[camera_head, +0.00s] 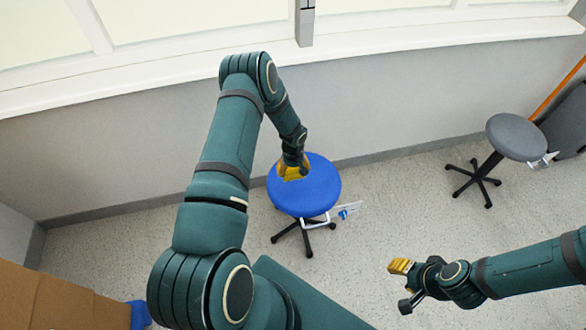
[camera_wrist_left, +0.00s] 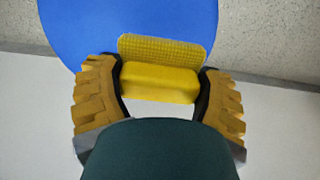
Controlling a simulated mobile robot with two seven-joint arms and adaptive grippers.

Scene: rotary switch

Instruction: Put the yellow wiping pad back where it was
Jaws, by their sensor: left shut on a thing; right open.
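The yellow wiping pad (camera_wrist_left: 160,82) is between the fingers of my left gripper (camera_wrist_left: 160,85) in the left wrist view. The gripper is shut on it, with one finger at each end. Behind the pad is the blue round seat of a stool (camera_head: 318,187); I cannot tell whether the pad touches it. In the head view my left gripper (camera_head: 291,170) is over the upper left part of the seat, and the pad is hard to tell from the yellow fingers there. My right gripper (camera_head: 401,270) is open and empty above the floor at the lower right.
A grey stool (camera_head: 515,137) stands at the right by the wall. A brown box-like piece (camera_head: 60,300) is at the lower left, with a small blue thing (camera_head: 139,314) beside it. A window sill (camera_head: 400,45) runs along the back. The floor (camera_head: 400,200) between the stools is clear.

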